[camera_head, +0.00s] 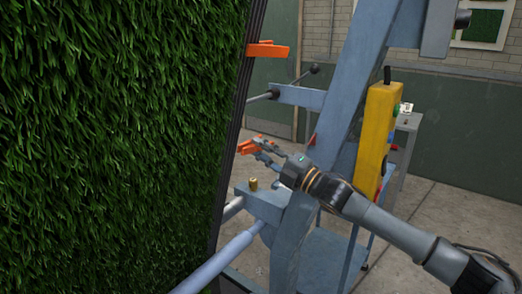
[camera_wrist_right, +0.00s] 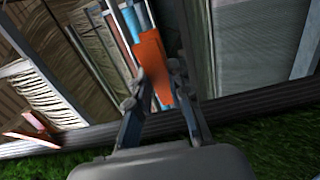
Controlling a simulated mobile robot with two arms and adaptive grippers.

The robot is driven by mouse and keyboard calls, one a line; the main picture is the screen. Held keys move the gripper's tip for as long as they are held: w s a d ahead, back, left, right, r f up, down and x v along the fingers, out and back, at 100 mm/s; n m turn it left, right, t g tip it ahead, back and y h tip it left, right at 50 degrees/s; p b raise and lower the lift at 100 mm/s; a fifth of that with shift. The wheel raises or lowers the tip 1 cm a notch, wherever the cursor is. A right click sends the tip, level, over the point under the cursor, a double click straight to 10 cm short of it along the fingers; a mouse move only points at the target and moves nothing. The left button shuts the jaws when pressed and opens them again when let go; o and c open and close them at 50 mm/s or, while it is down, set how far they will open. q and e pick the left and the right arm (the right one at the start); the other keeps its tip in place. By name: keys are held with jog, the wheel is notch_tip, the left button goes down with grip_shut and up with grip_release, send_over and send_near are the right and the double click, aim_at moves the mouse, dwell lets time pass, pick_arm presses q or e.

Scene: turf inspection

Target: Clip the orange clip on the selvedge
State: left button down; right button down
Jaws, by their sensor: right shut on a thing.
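An orange clip (camera_wrist_right: 152,62) is held between the fingers of my right gripper (camera_wrist_right: 155,85) in the right wrist view. In the head view the right gripper (camera_head: 262,147) comes in from the right with the held clip (camera_head: 247,146) close to the dark selvedge (camera_head: 236,125) of the turf (camera_head: 120,140). I cannot tell whether the clip touches the selvedge. A second orange clip (camera_head: 267,50) sits on the selvedge higher up. In the right wrist view the selvedge (camera_wrist_right: 65,140) runs as a dark ribbed band behind the fingers. My left gripper is not in view.
A blue-grey steel frame (camera_head: 345,95) stands right of the turf, with a roller bar (camera_head: 225,258) low down. A yellow control box (camera_head: 376,140) hangs on the frame near my right arm. A small brass-coloured part (camera_head: 253,184) stands on a frame ledge below the gripper.

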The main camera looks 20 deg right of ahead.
jog(key=shift+s+a+b, duration=0.2)
jog(key=shift+s+a, duration=0.65)
jog(key=shift+a, duration=0.3)
jog(key=shift+s+a+b, duration=0.15)
jog(key=shift+s+a, duration=0.7)
jog(key=shift+a, duration=0.25)
dwell(2.7)
dwell(0.6)
dwell(0.5)
jog(key=c, duration=1.1)
grip_release()
jog(key=shift+s+d, duration=0.1)
jog(key=shift+s, duration=0.05)
jog(key=shift+c, duration=0.2)
jog(key=shift+r, duration=0.1)
